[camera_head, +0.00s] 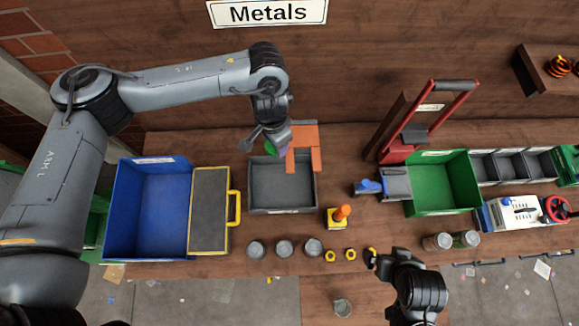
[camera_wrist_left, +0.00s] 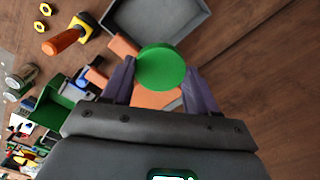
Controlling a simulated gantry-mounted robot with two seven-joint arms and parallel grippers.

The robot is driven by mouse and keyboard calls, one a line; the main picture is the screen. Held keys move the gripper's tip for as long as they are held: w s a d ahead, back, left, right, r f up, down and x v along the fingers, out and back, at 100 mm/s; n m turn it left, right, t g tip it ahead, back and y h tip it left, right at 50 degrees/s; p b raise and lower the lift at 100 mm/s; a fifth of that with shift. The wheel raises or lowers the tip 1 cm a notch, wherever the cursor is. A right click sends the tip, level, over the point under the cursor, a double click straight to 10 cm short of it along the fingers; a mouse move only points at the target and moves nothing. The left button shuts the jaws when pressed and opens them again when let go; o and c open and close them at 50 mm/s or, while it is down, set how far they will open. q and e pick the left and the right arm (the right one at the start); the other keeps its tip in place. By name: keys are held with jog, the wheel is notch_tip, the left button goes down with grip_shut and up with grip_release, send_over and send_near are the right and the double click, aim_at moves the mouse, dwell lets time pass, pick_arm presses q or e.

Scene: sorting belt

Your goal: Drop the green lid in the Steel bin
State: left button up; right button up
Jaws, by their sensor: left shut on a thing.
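My left gripper (camera_head: 271,141) is shut on the green lid (camera_head: 270,149), above the back edge of the grey bin (camera_head: 282,211). In the left wrist view the round green lid (camera_wrist_left: 162,67) sits between the purple fingers of the left gripper (camera_wrist_left: 160,82). Part of the grey bin's rim (camera_wrist_left: 196,30) shows beyond it. The grey bin looks empty; I cannot read a label on it. My right gripper (camera_head: 372,258) is low at the front edge of the table, away from the lid; its jaws are too small to judge.
An orange angled piece (camera_head: 304,137) overlaps the grey bin's back right corner. Several cans and yellow nuts lie in front. A "Metals" sign (camera_head: 268,12) hangs above.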

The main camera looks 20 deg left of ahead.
pick_arm(q)
jog(key=o, duration=1.2)
notch_tip(320, 180, up, 11)
jog(key=shift+f, duration=0.1)
